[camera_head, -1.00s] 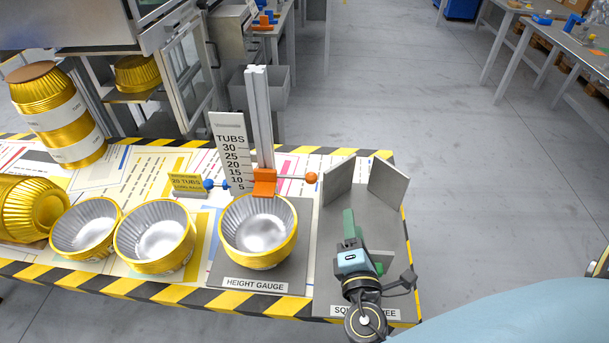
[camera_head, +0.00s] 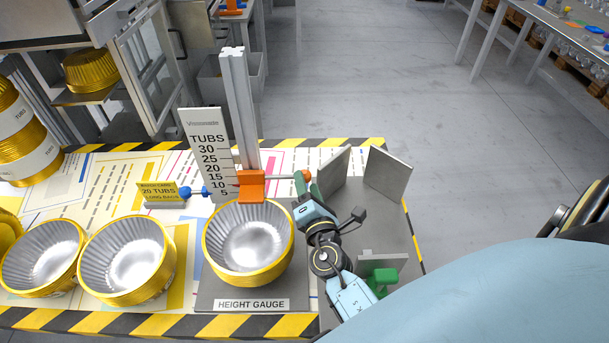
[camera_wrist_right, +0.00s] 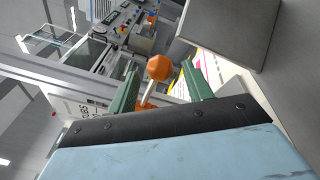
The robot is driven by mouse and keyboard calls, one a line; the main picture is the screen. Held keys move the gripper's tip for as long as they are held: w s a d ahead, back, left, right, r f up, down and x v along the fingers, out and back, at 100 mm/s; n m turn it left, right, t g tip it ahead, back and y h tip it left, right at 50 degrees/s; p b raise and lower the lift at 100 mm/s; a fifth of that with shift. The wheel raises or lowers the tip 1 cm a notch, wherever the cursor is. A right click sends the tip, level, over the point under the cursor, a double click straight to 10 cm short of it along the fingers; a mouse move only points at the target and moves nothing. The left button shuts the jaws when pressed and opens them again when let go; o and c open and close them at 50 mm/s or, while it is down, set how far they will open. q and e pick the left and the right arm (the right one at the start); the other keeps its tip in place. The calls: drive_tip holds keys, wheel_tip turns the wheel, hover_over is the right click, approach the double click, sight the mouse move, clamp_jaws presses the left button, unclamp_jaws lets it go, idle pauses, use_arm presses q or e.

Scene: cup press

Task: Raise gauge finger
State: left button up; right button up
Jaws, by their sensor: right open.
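The orange gauge finger (camera_head: 252,185) sits low on the grey upright post (camera_head: 239,110), beside the low marks of the white TUBS scale (camera_head: 211,160). Its rod runs right to an orange ball knob (camera_head: 303,176). A gold tub (camera_head: 248,240) with a silver inside stands on the height gauge plate (camera_head: 208,298) below the finger. My right gripper (camera_head: 308,186) is at the knob. In the right wrist view the orange knob (camera_wrist_right: 159,68) shows between the two open green fingers (camera_wrist_right: 160,90), with no clear contact. My left gripper is out of view.
Two gold tubs (camera_head: 128,258) stand left of the gauge, with a yellow batch card (camera_head: 158,192) behind them. Grey upright plates (camera_head: 388,172) stand on the grey board at right, close to my right arm. A tall wrapped tub stack (camera_head: 22,135) is at far left.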

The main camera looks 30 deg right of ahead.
drive_tip(key=shift+x, duration=1.8)
clamp_jaws()
